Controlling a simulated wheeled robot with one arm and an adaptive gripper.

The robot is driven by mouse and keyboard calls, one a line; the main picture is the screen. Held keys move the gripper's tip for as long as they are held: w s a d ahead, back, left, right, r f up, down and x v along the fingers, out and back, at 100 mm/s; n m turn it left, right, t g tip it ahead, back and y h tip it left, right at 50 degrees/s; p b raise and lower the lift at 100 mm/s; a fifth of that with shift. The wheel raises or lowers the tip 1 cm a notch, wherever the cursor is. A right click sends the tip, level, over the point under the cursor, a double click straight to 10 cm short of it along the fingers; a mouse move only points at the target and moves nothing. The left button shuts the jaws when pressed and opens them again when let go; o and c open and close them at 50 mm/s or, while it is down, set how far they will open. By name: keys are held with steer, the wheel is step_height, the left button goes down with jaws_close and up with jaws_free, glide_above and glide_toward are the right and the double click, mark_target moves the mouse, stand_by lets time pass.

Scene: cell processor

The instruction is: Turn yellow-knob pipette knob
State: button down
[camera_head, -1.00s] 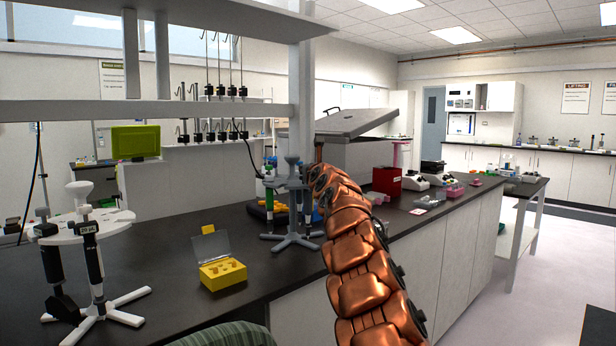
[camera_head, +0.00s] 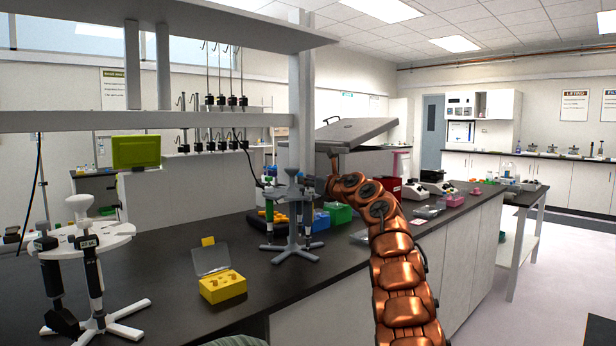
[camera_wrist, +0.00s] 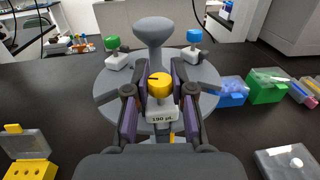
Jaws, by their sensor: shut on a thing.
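The yellow-knob pipette shows in the wrist view with its yellow knob (camera_wrist: 160,84) on top and a white label reading "190 µL" below it. It hangs in a grey round stand (camera_wrist: 108,96). My gripper (camera_wrist: 160,90) is shut on this pipette, with one dark finger on each side close to the knob. A green-knob pipette (camera_wrist: 113,44) and a blue-knob pipette (camera_wrist: 194,37) sit on the stand's far side. In the head view the same stand (camera_head: 292,192) is on the black bench, with my gripper at its right side, mostly hidden by my arm.
A yellow box with an open lid (camera_head: 223,288) lies left of the stand. A white pipette stand (camera_head: 85,240) is at the far left. Blue (camera_wrist: 232,90) and green (camera_wrist: 265,88) boxes are to the right. A shelf (camera_head: 150,120) spans above the bench. Bare bench lies in front.

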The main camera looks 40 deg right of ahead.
steer(key=shift+r+n+y+p, duration=0.25)
steer(key=shift+n+y+p, duration=0.45)
steer(key=shift+y+p, duration=0.6)
steer(key=shift+w+p, duration=0.1)
steer(key=shift+p, duration=0.4)
steer(key=shift+f+n+y+p, duration=0.2)
steer(key=shift+n+y+p, duration=0.45)
steer(key=shift+p, duration=0.4)
steer(key=c, duration=0.9)
jaws_free()
steer(key=shift+c, duration=0.2)
